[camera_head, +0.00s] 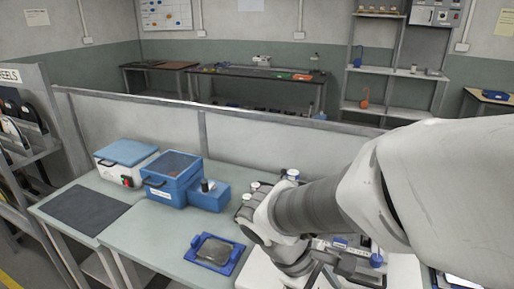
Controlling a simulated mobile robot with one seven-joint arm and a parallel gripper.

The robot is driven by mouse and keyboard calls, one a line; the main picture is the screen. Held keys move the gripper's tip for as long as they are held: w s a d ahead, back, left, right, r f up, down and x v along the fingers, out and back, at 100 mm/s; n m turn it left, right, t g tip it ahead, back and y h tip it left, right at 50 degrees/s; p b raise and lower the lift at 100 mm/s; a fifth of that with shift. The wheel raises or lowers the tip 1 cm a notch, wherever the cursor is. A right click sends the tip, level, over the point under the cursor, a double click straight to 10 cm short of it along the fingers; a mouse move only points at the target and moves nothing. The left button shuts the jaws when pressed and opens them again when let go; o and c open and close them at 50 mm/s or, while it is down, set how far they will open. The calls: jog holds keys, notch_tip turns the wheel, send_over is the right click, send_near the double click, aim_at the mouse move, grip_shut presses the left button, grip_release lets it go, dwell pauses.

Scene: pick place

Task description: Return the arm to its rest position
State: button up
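My arm reaches in from the right in the head view and spans the right half of the picture. Its grey and white wrist end hangs over the right part of the workbench (155,238). My gripper (338,268) is only partly seen at the lower edge, low over the bench, and its fingertips cannot be made out. Whether it holds anything cannot be told. Small white-topped items (292,175) stand behind the wrist, partly hidden by the arm.
A blue tray with a grey object (214,250) lies left of my wrist. Blue boxes (172,178) and a white box with a blue lid (126,158) stand at the back left. A dark mat (85,209) lies flat. A low partition (250,135) runs behind the bench.

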notch_tip(320, 180, up, 12)
jog(key=s+d+m+t+y+p, duration=0.1)
jog(key=m+t+y, duration=0.4)
jog(key=m, duration=0.5)
jog(key=shift+s+d+y, duration=0.35)
jog(key=shift+s+y, duration=0.05)
jog(key=shift+s, duration=0.35)
jog(key=shift+f, duration=0.1)
